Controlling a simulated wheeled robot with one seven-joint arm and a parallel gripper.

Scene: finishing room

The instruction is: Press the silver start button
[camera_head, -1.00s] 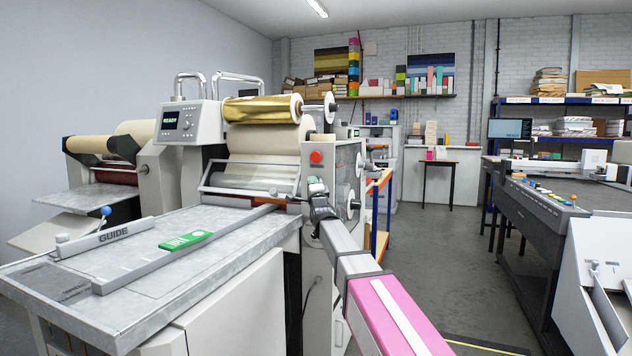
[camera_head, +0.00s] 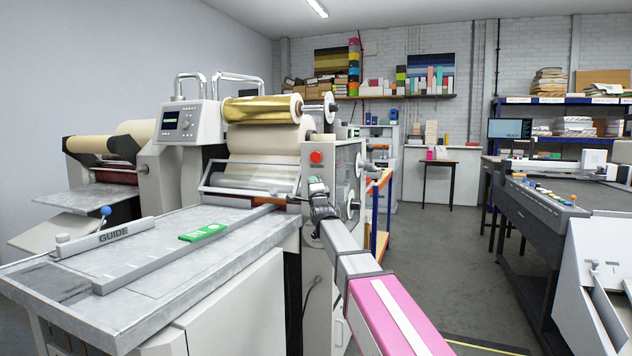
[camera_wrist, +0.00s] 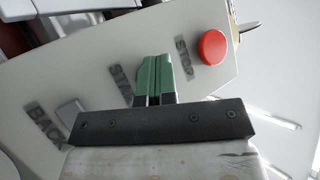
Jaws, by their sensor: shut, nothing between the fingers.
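The silver start button cannot be seen; in the wrist view my shut gripper (camera_wrist: 156,60) covers the spot by the START label (camera_wrist: 122,82). The green fingers point at the pale panel (camera_wrist: 100,50), between the red stop button (camera_wrist: 212,47) and the grey button (camera_wrist: 70,111) by the BACK label (camera_wrist: 45,125). Contact with the panel cannot be told. In the head view my gripper (camera_head: 313,182) is at the laminating machine's side, below the red stop button (camera_head: 316,156). The machine's display (camera_head: 170,120) shows dim, unreadable text.
A green card (camera_head: 203,232) lies on the machine's feed table (camera_head: 150,275) along a grey rail. A GUIDE bar (camera_head: 105,237) with a blue knob lies at left. Another machine (camera_head: 545,215) stands at right, with clear floor (camera_head: 430,260) between.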

